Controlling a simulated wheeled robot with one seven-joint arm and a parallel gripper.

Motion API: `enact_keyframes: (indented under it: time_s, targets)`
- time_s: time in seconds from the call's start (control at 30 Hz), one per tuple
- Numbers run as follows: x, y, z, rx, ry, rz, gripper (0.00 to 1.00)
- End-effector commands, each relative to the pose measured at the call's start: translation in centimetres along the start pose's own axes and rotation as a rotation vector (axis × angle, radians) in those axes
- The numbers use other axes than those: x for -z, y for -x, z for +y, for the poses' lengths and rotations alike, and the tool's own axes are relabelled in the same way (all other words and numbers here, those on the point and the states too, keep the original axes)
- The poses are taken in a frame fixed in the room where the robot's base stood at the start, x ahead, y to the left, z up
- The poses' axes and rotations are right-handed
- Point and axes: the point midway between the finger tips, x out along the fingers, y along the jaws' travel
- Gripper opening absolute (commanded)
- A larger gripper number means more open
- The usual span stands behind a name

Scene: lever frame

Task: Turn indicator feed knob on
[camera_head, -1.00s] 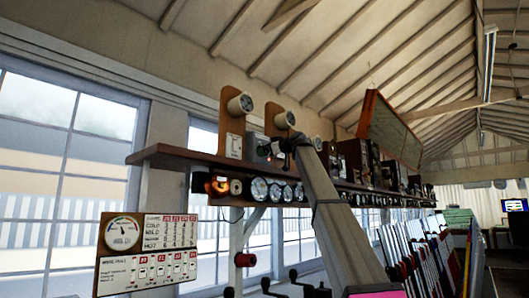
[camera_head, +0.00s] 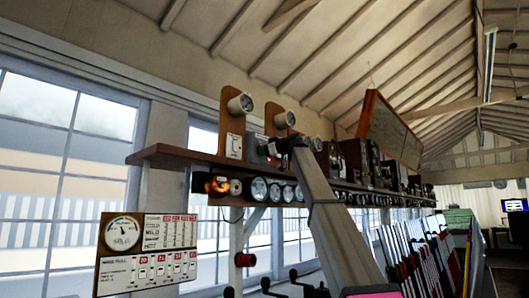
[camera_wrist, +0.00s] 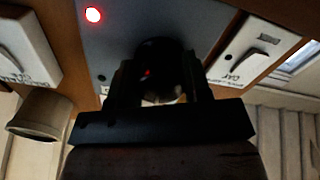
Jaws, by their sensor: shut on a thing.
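The indicator feed knob (camera_wrist: 158,50) is black and round, on a grey panel (camera_wrist: 125,25) in the upper middle of the wrist view. My gripper (camera_wrist: 158,82) is shut on the knob, with one dark finger on each side of it. Much of the knob is hidden in shadow and by the fingers, so its turn angle cannot be read. A red lamp (camera_wrist: 93,14) glows on the panel to the left of the knob. In the head view my arm reaches up to the shelf, where the grip is too small to make out.
White switch boxes flank the panel at left (camera_wrist: 22,48) and right (camera_wrist: 245,52). In the head view a brown shelf (camera_head: 165,152) carries instruments on wooden boards, with round dials (camera_head: 258,188) below it. Coloured levers (camera_head: 415,250) stand at the lower right.

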Motion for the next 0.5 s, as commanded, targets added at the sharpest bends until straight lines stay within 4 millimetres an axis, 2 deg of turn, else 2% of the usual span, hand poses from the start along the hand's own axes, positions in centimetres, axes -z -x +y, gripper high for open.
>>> enact_keyframes:
  time_s: [0.27,0.5]
  targets:
    - [0.0,0.01,-0.03,0.001,-0.024,0.0,0.21]
    - [0.0,0.02,-0.03,0.001,-0.256,0.0,0.21]
